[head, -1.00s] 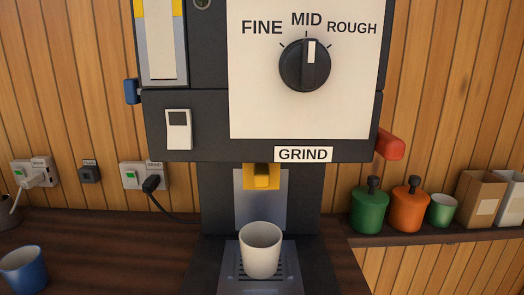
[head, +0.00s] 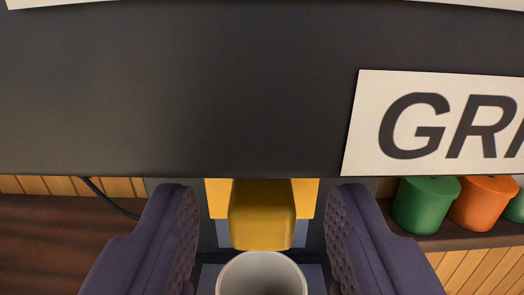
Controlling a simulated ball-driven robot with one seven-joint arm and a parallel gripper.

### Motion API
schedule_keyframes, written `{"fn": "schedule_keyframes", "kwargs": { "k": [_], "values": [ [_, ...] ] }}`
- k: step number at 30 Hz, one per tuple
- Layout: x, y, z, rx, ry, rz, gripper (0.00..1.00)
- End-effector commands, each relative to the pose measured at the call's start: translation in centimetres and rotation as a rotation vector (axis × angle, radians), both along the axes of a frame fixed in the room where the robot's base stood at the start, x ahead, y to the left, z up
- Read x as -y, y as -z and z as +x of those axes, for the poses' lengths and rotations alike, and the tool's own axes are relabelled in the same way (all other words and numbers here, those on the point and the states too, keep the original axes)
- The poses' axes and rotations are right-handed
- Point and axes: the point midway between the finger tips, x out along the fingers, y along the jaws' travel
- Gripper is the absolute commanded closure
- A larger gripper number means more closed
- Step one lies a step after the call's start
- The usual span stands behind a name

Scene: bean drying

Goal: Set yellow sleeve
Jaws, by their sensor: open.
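The yellow sleeve (head: 262,218) hangs under the dark body of the grinder (head: 180,90), in front of a yellow plate (head: 305,197). My gripper (head: 262,225) is open, with one dark padded finger on each side of the sleeve and a visible gap on both sides. The white cup (head: 262,275) stands below the sleeve, partly cut off by the lower picture edge. The top of the sleeve is hidden by the grinder body.
A white GRIND label (head: 440,122) is on the grinder front at the right. A green canister (head: 425,205) and an orange canister (head: 483,205) stand on the shelf at the right. A black cable (head: 105,197) hangs at the left above the dark counter (head: 50,245).

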Motion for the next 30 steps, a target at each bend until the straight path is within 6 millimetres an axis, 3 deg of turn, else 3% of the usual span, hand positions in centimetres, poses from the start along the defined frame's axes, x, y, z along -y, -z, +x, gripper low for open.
{"fn": "schedule_keyframes", "kwargs": {
  "k": [4,12,18,25,30],
  "values": [
    [0.0,0.0,1.2,0.0,0.0,0.001,0.51],
    [0.0,0.0,1.4,0.0,0.0,0.001,0.53],
    [0.0,0.0,1.4,0.0,0.0,0.001,0.99],
    [0.0,0.2,1.3,0.0,0.0,0.001,1.0],
    [0.0,2.7,1.4,-0.001,0.0,0.001,1.0]
  ]
}}
